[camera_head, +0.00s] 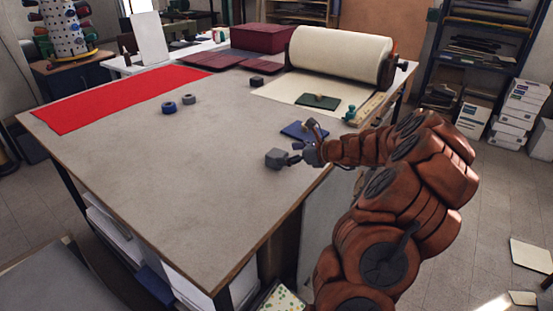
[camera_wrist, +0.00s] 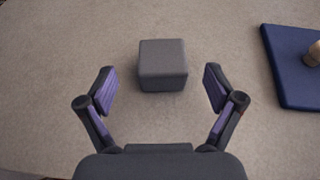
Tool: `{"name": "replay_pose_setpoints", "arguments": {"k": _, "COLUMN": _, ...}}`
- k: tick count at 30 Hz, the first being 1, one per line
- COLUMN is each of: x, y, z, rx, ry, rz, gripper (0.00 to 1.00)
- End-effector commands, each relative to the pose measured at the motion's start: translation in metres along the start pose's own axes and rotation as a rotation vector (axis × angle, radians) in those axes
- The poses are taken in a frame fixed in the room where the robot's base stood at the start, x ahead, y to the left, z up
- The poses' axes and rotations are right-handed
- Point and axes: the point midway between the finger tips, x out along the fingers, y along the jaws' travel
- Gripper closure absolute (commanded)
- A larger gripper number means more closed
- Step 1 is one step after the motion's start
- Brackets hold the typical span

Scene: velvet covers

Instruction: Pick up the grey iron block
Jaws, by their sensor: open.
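The grey iron block (camera_wrist: 163,65) is a dark grey cube with rounded edges, resting on the tabletop. In the head view the block (camera_head: 276,158) lies near the right edge of the table, just left of my gripper (camera_head: 299,152). In the wrist view my gripper (camera_wrist: 160,92) is open, with one purple-padded finger to each side of the block. The block lies between and slightly beyond the fingertips, with gaps on both sides. Nothing is held.
A blue board with a knob (camera_wrist: 300,65) lies right of the block. The table's left front is clear.

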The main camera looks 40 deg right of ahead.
Motion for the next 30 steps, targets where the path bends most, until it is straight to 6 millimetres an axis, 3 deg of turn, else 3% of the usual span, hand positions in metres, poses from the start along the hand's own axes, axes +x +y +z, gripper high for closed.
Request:
{"name": "replay_pose_setpoints", "arguments": {"k": 12, "x": 0.047, "y": -0.002, "z": -0.003, "rx": -0.001, "ry": 0.003, "rz": 0.002, "gripper": 0.08}}
{"name": "replay_pose_setpoints", "arguments": {"k": 22, "x": 0.052, "y": -0.003, "z": -0.003, "rx": -0.002, "ry": 0.002, "rz": 0.0, "gripper": 0.08}}
{"name": "replay_pose_setpoints", "arguments": {"k": 30, "x": 0.052, "y": -0.003, "z": -0.003, "rx": -0.002, "ry": 0.002, "rz": 0.0, "gripper": 0.35}}
